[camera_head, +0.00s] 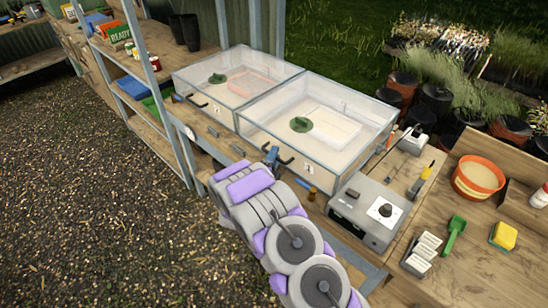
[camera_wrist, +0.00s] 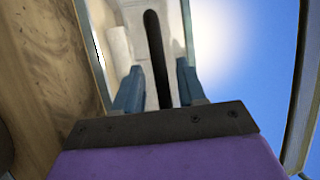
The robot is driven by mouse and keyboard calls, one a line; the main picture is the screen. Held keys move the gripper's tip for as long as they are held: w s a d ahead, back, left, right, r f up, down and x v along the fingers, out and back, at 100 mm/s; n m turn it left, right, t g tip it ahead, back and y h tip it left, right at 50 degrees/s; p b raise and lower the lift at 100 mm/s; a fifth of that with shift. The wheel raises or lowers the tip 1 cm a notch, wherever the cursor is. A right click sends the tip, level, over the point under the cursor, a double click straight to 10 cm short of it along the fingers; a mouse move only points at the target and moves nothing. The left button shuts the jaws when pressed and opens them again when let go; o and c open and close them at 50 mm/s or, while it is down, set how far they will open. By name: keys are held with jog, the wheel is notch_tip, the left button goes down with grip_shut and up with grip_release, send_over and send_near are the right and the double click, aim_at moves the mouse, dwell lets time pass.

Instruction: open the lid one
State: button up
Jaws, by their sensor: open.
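Two clear-lidded propagator boxes stand side by side on the wooden bench in the head view: a left box (camera_head: 222,85) and a right box (camera_head: 325,105). Both lids look closed, each with a green knob-like piece showing near its middle. A dark handle (camera_head: 279,155) is at the right box's front edge. My gripper (camera_head: 271,156) is at that handle. In the wrist view my gripper (camera_wrist: 159,68) is open, with a dark handle bar (camera_wrist: 157,45) between its two blue fingers. I cannot tell whether they touch it.
A grey control box (camera_head: 368,212) with a dial stands right of the right box. A shelf post (camera_head: 150,85) rises at left. Gravel floor is clear.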

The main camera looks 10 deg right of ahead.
jog(key=shift+c, duration=0.4)
grip_shut()
